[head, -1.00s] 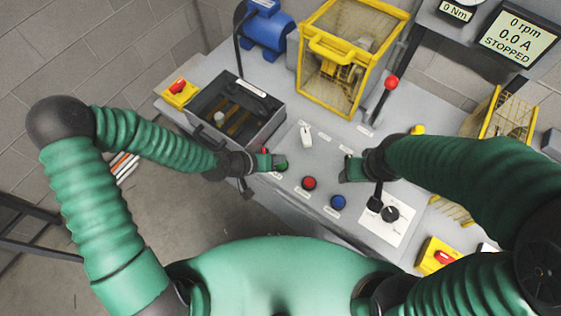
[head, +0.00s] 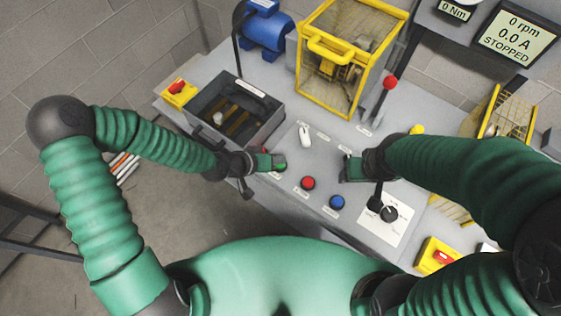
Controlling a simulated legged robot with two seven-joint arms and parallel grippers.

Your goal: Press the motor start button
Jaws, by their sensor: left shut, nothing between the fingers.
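The control panel (head: 326,172) carries a green button (head: 281,167), a red button (head: 308,183) and a blue button (head: 337,202). Their labels are too small to read. My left gripper (head: 279,162) is shut and empty at the green button, covering part of it; I cannot tell whether it touches or presses it. My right gripper (head: 346,167) is over the panel, right of the red button; its fingers are too small to judge. The display (head: 518,40) reads 0 rpm, 0.0 A, STOPPED.
A white switch lever (head: 305,136) stands behind the buttons. A yellow-framed guard (head: 342,50) and a red-knobbed lever (head: 388,84) are further back. A dark open box (head: 232,112) is at the left. A dial (head: 389,213) lies below my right gripper.

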